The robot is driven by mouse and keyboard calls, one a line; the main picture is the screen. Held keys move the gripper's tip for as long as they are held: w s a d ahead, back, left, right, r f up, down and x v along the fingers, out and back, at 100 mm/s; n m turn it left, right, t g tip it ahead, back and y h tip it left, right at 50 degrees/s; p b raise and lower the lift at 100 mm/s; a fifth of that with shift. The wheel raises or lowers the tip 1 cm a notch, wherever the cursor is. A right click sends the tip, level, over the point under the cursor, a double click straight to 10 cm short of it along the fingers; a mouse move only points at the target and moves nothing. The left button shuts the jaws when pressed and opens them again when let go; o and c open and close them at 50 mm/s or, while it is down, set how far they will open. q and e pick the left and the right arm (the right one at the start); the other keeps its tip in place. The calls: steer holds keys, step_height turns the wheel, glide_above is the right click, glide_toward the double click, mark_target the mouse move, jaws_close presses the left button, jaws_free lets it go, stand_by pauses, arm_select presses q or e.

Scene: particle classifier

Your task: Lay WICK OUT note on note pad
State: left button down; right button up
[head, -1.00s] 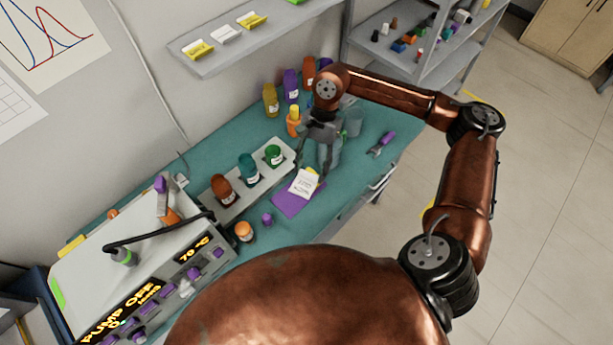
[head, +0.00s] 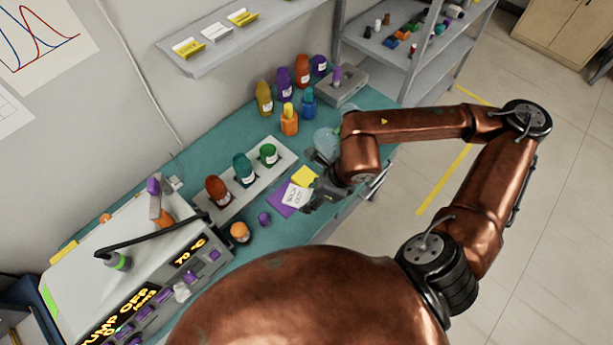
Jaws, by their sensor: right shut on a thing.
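The white note (head: 298,195) with small dark lettering is at the right part of the flat purple pad (head: 281,208) on the bench. A yellow square (head: 304,176) lies just behind the note. My right gripper (head: 311,203) reaches in low from the right and is shut on the white note at its right edge. The fingers are small and partly hidden by the wrist. I cannot tell whether the note touches the pad or is held slightly above it. My left gripper is not in view.
A white rack (head: 240,180) with several coloured jars stands behind the pad. A small purple cap (head: 264,219) and an orange jar (head: 240,232) stand to the left. Bottles line the bench's back, and a control console (head: 150,270) fills its left end.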

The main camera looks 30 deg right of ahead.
steer(key=shift+w+d+f+p, duration=0.15)
steer(key=shift+w+d+f, duration=1.3)
steer(key=shift+w+f, duration=0.55)
steer(key=shift+w+d+f+p, duration=0.2)
steer(key=shift+w+d+f, duration=1.35)
steer(key=shift+f, duration=0.8)
steer(key=shift+w+d+f+p, duration=0.15)
steer(key=shift+w+d+f, duration=1.15)
steer(key=shift+w+f, duration=0.75)
steer(key=shift+s+f, duration=0.1)
steer(key=shift+s, duration=0.05)
steer(key=shift+o, duration=1.2)
steer(key=shift+f, duration=0.15)
steer(key=o, duration=0.5)
